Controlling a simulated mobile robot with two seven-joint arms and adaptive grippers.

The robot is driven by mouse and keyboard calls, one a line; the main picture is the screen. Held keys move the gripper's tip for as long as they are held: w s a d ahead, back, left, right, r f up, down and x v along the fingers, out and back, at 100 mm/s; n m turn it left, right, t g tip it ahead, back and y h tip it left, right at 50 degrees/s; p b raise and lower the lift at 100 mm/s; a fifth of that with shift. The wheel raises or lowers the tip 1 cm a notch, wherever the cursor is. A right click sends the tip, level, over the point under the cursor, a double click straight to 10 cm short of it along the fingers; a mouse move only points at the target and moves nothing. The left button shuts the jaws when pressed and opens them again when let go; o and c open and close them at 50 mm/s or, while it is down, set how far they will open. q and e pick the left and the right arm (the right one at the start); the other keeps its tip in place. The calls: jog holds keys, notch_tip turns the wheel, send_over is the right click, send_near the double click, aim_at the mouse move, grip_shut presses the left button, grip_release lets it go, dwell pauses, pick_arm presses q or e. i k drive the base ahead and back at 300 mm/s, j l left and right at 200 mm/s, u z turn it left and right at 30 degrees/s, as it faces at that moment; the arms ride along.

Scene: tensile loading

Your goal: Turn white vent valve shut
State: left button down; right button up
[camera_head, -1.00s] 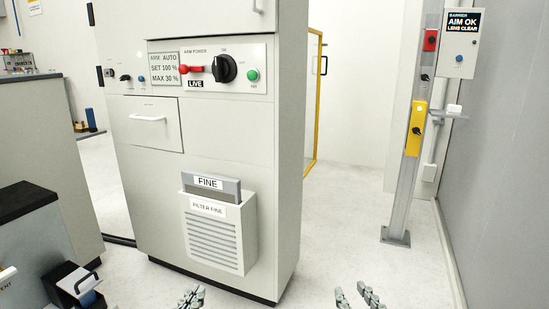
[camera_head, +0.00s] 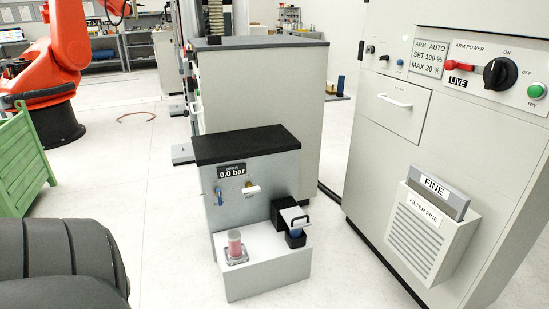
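The white vent valve (camera_head: 252,189) is a small white handle on the front of a grey bench unit with a black top, right of a blue upright handle (camera_head: 218,196). The white handle lies about level, with a small label below it that is too small to read. A display (camera_head: 231,172) above the handles reads 0.0 bar. Neither of my grippers is in view now, so nothing is seen touching the valve.
The grey cabinet (camera_head: 388,140) stands to the right, a green crate (camera_head: 22,165) to the left. Open floor lies between crate and unit.

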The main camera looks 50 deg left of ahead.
aim_at(249, 190)
jog(key=j+u, duration=0.15)
jog(key=u, duration=0.95)
jog(key=l+u, duration=0.15)
jog(key=u, duration=0.4)
jog(key=i+l+u, duration=0.2)
jog(key=l, duration=0.3)
jog(key=i, duration=0.1)
